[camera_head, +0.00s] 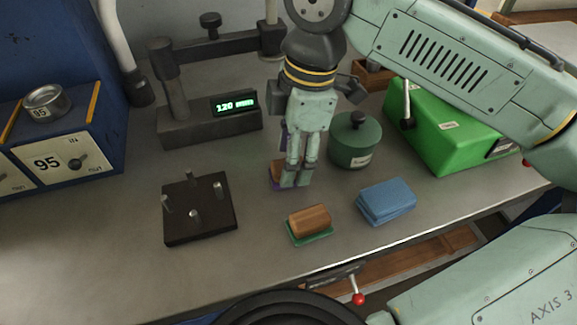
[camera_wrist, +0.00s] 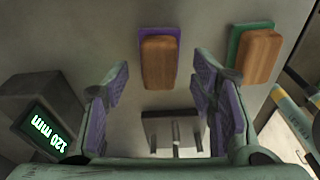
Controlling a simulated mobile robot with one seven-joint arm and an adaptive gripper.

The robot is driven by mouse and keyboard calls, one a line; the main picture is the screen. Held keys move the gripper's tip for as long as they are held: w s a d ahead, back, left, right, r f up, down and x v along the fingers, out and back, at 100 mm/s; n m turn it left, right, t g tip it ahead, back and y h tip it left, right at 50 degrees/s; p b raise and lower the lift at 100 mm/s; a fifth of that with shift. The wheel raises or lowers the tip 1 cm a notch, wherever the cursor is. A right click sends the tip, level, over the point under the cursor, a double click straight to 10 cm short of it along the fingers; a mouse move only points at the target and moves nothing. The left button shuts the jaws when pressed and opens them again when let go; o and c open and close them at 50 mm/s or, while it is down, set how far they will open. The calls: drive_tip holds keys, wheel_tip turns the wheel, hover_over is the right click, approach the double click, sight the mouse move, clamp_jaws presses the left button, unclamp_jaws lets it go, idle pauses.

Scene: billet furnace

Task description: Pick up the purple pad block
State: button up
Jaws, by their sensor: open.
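The purple pad block is a wooden block on a purple base pad. In the wrist view the purple pad block (camera_wrist: 159,62) stands upright in the picture, just beyond the fingertips and roughly in line with the gap between them. In the head view only a strip of the purple pad block (camera_head: 275,174) shows, mostly hidden behind my gripper (camera_head: 293,176). My gripper points down over the bench and is open. In the wrist view my gripper (camera_wrist: 163,84) has purple-lined fingers spread apart, with nothing held between them.
A green pad block (camera_head: 310,221) lies nearer the bench's front edge. Blue pads (camera_head: 386,201), a green lidded pot (camera_head: 355,142) and a green case (camera_head: 450,130) stand to the right. A dark pegged plate (camera_head: 200,210) and a gauge reading 120 mm (camera_head: 236,104) are left.

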drive_tip(key=shift+a+f, duration=0.1)
drive_tip(key=shift+f, duration=0.55)
drive_tip(key=shift+c, duration=0.4)
clamp_jaws()
drive_tip(key=shift+r, duration=0.1)
drive_tip(key=shift+r, duration=0.45)
wheel_tip(320, 180, up, 2)
drive_tip(key=shift+r+b, duration=0.1)
drive_tip(key=shift+b, duration=0.2)
drive_tip(key=s, duration=0.5)
drive_tip(key=s+d+r+b, duration=0.1)
drive_tip(key=s, duration=0.4)
drive_tip(key=s+b, duration=0.1)
drive_tip(key=s, duration=0.5)
drive_tip(key=shift+d+r, duration=0.2)
drive_tip(key=shift+r, duration=0.2)
